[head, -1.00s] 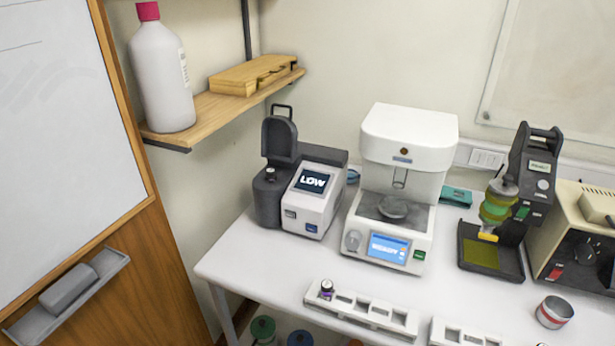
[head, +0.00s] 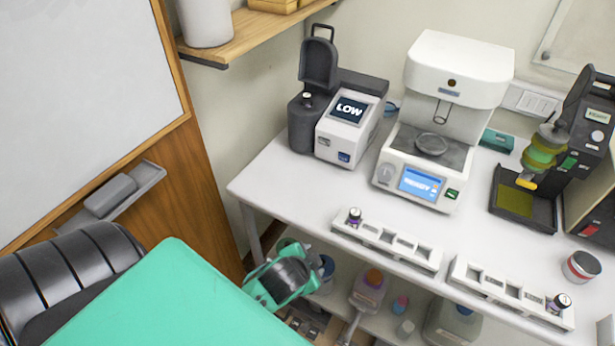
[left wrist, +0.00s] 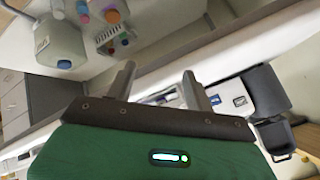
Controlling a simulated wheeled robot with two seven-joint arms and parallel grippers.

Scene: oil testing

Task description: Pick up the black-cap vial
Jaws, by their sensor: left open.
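A small vial with a dark cap and a purplish body (head: 354,216) stands in the left end of the left white rack (head: 400,252) in the head view. Another black-capped vial (head: 562,301) stands at the right end of the right rack (head: 500,287). A third small dark-capped one (head: 307,99) sits in the grey analyzer's open well. My left gripper is open and empty in the left wrist view (left wrist: 160,86). In the head view my left arm reaches in low, beside the table's front edge, apart from the vials. My right gripper is not seen.
The analyzer reading LOW (head: 350,108) and a white instrument (head: 445,120) stand behind the racks. A tin (head: 581,266) is at the right. Several bottles, including an orange-capped one (head: 369,290), stand on a lower shelf under the table edge. The table's front left is bare.

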